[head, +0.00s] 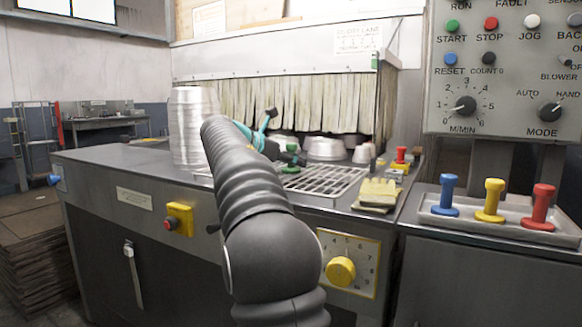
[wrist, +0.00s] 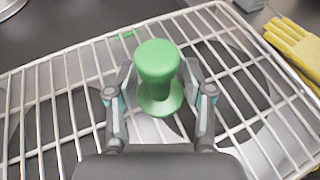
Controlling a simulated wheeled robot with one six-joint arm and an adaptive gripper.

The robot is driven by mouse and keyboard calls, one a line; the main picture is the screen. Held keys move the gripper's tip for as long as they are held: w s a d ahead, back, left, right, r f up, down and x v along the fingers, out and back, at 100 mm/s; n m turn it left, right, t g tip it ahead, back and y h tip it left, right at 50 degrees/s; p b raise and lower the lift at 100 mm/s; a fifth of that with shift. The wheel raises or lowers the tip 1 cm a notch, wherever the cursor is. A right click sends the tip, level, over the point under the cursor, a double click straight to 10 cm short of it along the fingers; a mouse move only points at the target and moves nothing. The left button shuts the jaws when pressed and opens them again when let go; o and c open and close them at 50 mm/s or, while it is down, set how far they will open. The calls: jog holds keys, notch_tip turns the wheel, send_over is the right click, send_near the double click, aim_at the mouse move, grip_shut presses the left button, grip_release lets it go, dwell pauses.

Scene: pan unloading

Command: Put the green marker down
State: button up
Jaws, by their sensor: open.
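The green marker (wrist: 157,65) stands upright on the wire rack (wrist: 75,68) in the wrist view, its round base on the bars. My gripper (wrist: 158,85) is open, with one finger on each side of the marker and gaps between fingers and marker. In the head view the marker (head: 290,168) shows small on the rack (head: 325,186), partly hidden by my gripper and arm.
A tall stack of metal pans (head: 190,125) stands left of my arm. A tray (head: 470,222) holds blue, yellow and red markers.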

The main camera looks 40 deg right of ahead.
grip_shut()
jog(key=shift+r, duration=0.2)
